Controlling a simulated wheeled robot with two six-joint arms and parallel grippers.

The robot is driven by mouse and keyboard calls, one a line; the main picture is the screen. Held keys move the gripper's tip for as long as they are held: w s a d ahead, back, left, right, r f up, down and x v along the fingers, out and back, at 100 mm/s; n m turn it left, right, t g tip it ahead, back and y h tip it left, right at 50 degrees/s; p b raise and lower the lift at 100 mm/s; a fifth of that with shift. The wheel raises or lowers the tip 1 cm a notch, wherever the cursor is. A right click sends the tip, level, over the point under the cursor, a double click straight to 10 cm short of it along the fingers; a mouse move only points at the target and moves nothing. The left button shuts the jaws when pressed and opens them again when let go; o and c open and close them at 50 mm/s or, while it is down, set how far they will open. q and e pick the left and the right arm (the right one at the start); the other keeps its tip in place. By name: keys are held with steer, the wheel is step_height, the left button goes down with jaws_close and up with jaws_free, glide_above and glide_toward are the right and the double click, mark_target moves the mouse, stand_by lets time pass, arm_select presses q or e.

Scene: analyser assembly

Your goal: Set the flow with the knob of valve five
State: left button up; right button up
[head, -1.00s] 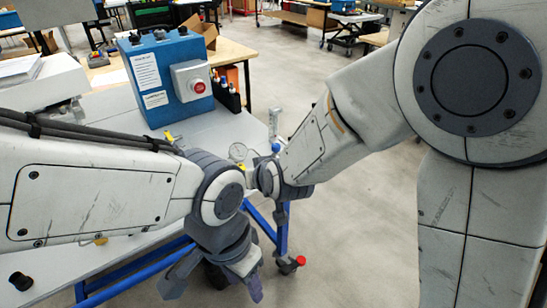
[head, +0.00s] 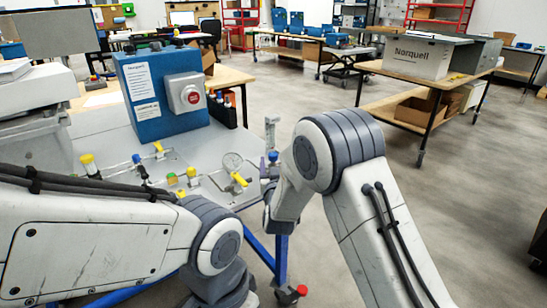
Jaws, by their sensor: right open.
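A panel of several small valves and fittings with yellow and blue knobs lies on the grey bench top (head: 105,137). A yellow handle (head: 239,179) sits beside a round clear gauge (head: 232,161), and a blue knob (head: 273,156) is at the bench's right edge. No number is readable, so I cannot tell which is valve five. My right gripper (head: 264,168) is at this right edge, close to the blue knob and yellow handle, mostly hidden by its own wrist. It is open; contact cannot be made out. My left arm crosses the lower left, its gripper below the frame.
A blue box (head: 151,88) with a red button (head: 193,97) stands on the bench behind the valves. A dark rack of bottles (head: 221,106) is beside it. A metal post (head: 270,132) rises at the right edge. Open floor lies right of the bench.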

mark_target(274, 159)
steer(key=shift+w+a, duration=0.1)
steer(key=shift+w, duration=1.75)
jaws_close()
